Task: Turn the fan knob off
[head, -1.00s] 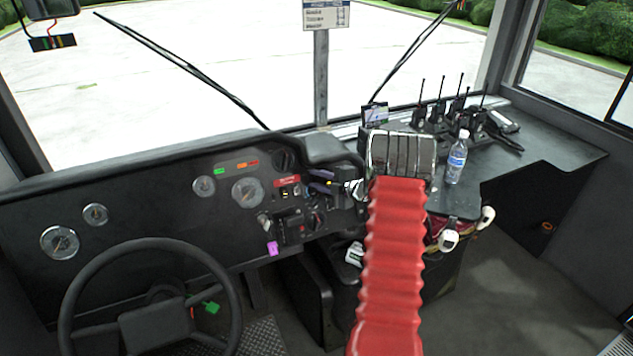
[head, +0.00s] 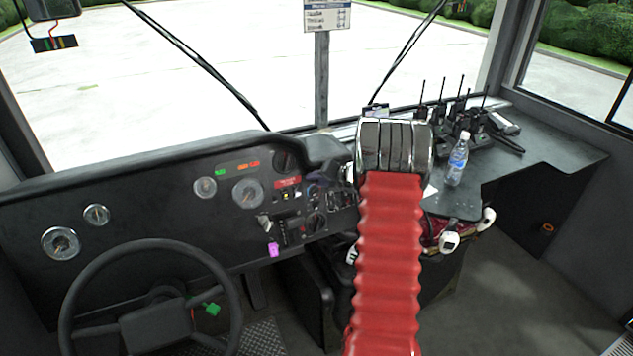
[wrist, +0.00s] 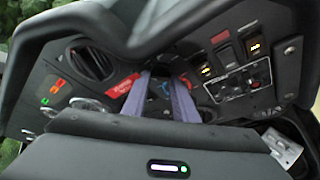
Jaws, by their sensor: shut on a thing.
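My gripper (wrist: 162,85) shows in the wrist view as two long purple fingers reaching to the dark dashboard panel. They are shut on a small dark knob, taken as the fan knob, mostly hidden at the fingertips. Small blue marks show on the panel between the fingers. The knob's pointer and setting cannot be read.
A steering wheel (head: 148,300) stands at the left. A water bottle (head: 457,160) and several radios (head: 440,115) stand on the right-hand shelf. In the wrist view, lit switches (wrist: 232,58) sit right of the fingers, and a round vent (wrist: 92,62) sits left.

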